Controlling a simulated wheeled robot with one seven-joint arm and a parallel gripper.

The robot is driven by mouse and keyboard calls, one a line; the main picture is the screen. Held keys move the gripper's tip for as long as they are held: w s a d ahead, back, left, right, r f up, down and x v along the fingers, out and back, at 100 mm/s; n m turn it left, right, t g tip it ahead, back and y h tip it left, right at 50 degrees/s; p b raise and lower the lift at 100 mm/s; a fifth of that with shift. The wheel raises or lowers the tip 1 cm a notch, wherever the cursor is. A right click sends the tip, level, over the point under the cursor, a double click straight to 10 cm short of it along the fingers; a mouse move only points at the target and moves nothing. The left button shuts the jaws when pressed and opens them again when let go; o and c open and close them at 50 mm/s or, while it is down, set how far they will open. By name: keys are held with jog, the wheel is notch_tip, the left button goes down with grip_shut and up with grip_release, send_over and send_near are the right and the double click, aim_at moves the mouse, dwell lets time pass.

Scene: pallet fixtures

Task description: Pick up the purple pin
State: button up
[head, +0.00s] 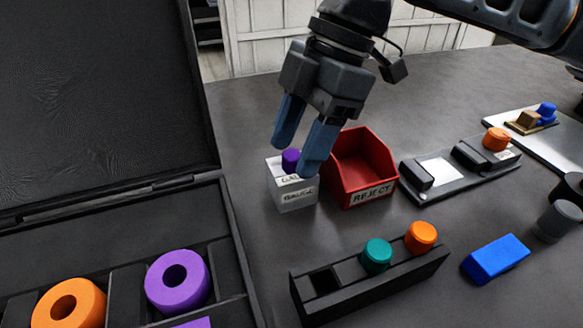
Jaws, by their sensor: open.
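The purple pin (290,161) stands upright in the top of a white block labelled GAUGE (297,197). Only the pin's upper part shows. My gripper (293,160) is open and points down, with blue fingers. In the head view one finger is to the left of the pin and the other overlaps the right side of the gauge block. I cannot tell whether the fingers touch the pin or how far above it they are.
A red REJECT bin (363,165) stands right of the gauge block. A black rack (345,292) in front holds a teal pin (377,255) and an orange pin (421,237). A blue block (496,259) lies to the right. An open black case (228,240) with purple and orange rings fills the left.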

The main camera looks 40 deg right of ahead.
aim_at(297, 152)
jog(key=shift+c, duration=0.4)
grip_shut()
jog(key=shift+r, duration=0.1)
jog(key=shift+r, duration=0.7)
notch_tip(297, 152, up, 3)
jog(key=shift+f+p, duration=0.2)
jog(key=shift+p, duration=0.15)
jog(key=s+d+r, duration=0.4)
jog(key=d+r, duration=0.2)
jog(key=d, duration=0.5)
jog(key=shift+r+p, duration=0.3)
jog(key=shift+r, duration=0.1)
